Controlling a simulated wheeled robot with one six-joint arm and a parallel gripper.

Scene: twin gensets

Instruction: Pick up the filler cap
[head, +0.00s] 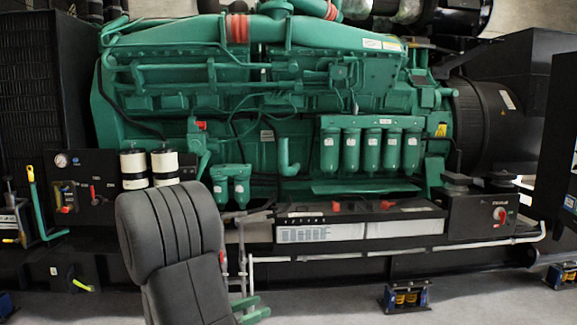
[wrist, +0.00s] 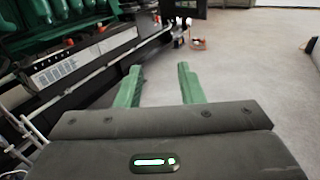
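My gripper (wrist: 160,67) is open in the wrist view, its two green fingers well apart with only grey floor seen between and beyond them. In the head view my gripper (head: 262,305) shows low in the frame, beside my dark grey arm and in front of the genset's base rail. It touches nothing that I can see. I cannot pick out a filler cap for certain in either view. A curved green pipe (head: 289,156) stands on the engine's side, but I cannot tell whether it bears a cap. My arm hides part of the lower left of the genset.
The green engine (head: 270,75) fills the head view, with a black battery box (head: 360,228) along its base. Blue-footed spring mounts (head: 405,296) stand on the floor. In the wrist view, small orange-brown items (wrist: 198,44) lie on otherwise open floor (wrist: 255,75).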

